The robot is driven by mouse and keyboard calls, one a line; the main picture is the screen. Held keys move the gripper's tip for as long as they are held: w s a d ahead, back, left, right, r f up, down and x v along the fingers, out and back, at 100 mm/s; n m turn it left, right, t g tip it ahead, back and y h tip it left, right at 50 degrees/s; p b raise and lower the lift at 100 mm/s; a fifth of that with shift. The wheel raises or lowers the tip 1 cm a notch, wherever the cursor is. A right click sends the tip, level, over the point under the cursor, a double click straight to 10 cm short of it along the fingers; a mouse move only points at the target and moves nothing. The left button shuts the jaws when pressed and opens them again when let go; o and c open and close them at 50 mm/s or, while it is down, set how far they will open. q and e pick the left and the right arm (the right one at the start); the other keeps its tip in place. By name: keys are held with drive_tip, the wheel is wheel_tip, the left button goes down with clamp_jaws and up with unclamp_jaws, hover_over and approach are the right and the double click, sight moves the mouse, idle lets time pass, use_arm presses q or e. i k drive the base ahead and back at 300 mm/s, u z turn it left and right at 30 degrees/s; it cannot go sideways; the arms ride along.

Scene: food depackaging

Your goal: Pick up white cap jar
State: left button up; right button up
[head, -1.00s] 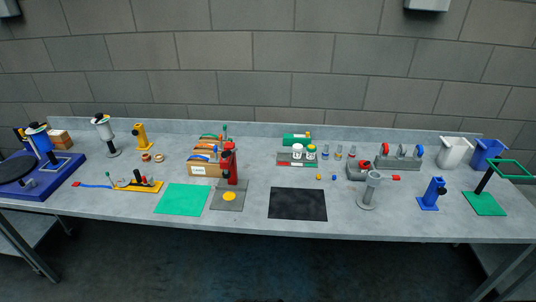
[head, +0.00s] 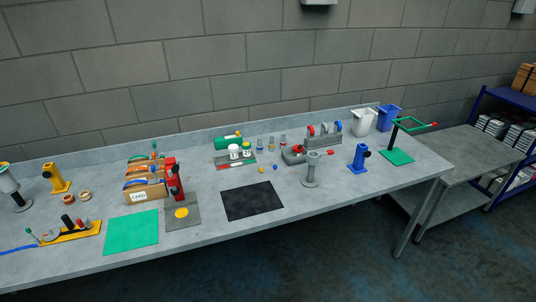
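Two small white jars stand close together near the back middle of the table in the head view. The left one (head: 234,152) has a white cap. The right one (head: 247,150) has a cap that looks greenish or yellowish, too small to tell well.
A long grey table (head: 300,213) holds everything. A black mat (head: 252,201) lies in front of the jars, a red press (head: 174,180) to their left, a grey stand (head: 312,170) to their right. A side table (head: 470,150) and blue shelf (head: 515,98) stand at right.

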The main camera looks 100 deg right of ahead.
sight(233, 155)
drive_tip(key=z, duration=2.1)
